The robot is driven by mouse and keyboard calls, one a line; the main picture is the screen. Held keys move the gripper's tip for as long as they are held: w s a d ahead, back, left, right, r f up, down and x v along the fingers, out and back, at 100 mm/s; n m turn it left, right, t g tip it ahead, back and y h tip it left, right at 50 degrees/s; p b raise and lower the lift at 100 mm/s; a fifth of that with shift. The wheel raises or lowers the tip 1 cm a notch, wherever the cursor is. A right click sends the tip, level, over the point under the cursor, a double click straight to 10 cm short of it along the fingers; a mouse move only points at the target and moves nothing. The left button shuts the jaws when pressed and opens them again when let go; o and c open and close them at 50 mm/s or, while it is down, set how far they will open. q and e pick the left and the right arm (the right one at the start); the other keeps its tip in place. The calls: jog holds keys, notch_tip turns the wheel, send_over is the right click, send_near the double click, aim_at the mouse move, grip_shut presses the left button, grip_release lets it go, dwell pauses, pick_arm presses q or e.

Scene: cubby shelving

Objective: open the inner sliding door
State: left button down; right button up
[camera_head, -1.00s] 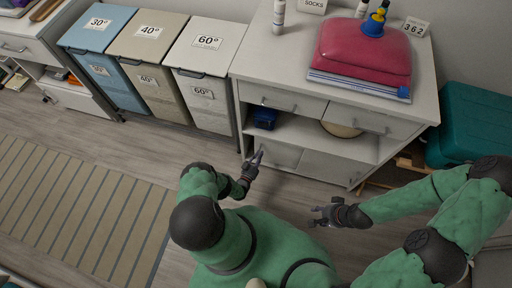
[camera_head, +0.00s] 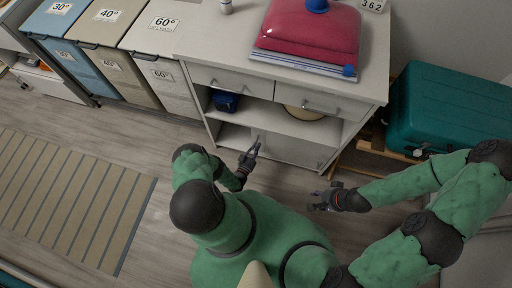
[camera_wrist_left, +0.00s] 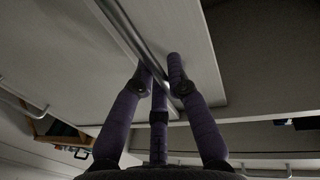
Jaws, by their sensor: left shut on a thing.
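The white cabinet (camera_head: 215,120) has sliding doors in its lower part. The inner sliding door (camera_head: 274,147) stands toward the right, and the lower left of the cabinet is open, with a bare shelf board showing. My left gripper (camera_head: 251,153) is at the door's left edge. In the left wrist view, its fingers (camera_wrist_left: 160,72) are closed on a long metal strip along the edge of a pale panel (camera_wrist_left: 170,30). How far the inner door overlaps the outer one is hard to tell. My right gripper (camera_head: 318,200) is open and empty in front of the cabinet, apart from it.
Two drawers (camera_head: 230,80) with bar handles sit above an open shelf holding a blue item (camera_head: 226,101) and a round pale item (camera_head: 304,113). Hampers (camera_head: 160,85) stand left, a teal case (camera_head: 445,110) right. The floor at left has a striped rug (camera_head: 70,195).

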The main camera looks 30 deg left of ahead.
pick_arm(q)
jog(key=c, duration=1.2)
grip_release()
jog(key=s, duration=1.2)
jog(key=shift+d, duration=0.25)
